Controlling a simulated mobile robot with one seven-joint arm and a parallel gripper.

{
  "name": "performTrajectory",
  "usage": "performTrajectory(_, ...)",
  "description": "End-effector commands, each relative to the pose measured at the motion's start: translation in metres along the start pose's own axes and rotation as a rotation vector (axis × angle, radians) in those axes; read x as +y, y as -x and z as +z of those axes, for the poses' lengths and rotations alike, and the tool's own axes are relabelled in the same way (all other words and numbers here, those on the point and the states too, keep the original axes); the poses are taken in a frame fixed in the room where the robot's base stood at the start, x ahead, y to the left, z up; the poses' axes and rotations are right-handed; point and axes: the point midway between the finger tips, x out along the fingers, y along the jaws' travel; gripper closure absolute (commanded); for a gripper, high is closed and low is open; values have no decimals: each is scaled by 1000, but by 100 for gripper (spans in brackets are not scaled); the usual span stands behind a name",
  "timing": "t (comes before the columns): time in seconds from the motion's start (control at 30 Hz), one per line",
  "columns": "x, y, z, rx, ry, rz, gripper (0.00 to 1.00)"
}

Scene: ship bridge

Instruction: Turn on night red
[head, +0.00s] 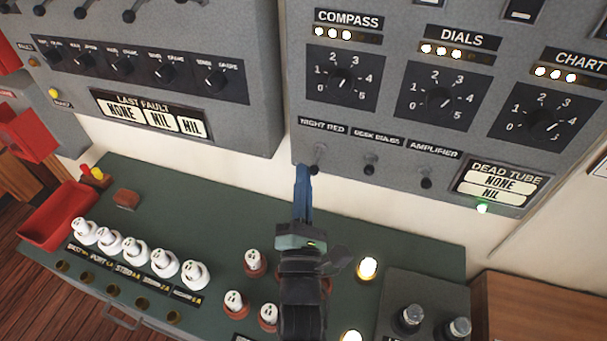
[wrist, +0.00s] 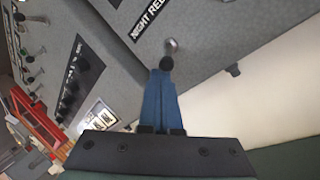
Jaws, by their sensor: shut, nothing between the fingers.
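The night red switch (head: 317,158) is a small dark toggle under its "NIGHT RED" label (head: 323,127) on the lower left of the right grey panel. In the wrist view the toggle (wrist: 168,55) shows right at the tips of my gripper (wrist: 161,72). My gripper (head: 303,170) has blue fingers, shut and empty, pointing at the switch from below. The fingertips look very close to the toggle or touching it; I cannot tell which. The tips partly cover the toggle's lower end in the head view.
Two similar toggles, desk bulbs (head: 369,165) and amplifier (head: 426,179), sit to the right. Dial knobs (head: 342,82) are above. The green desk (head: 200,215) below holds white bulbs (head: 136,250) and a red tray (head: 62,212). A second grey panel (head: 160,25) is at left.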

Motion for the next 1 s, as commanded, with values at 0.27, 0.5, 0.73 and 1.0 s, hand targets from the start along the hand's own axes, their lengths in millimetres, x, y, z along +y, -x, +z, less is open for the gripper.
performTrajectory(0.27, 4, 0, 4, -1, -1, 0, 100)
performTrajectory(0.5, 8, 0, 6, -2, 0, 1, 100)
performTrajectory(0.73, 13, -1, 11, -4, 1, 2, 100)
performTrajectory(1.0, 18, -2, 15, -4, -1, 1, 100)
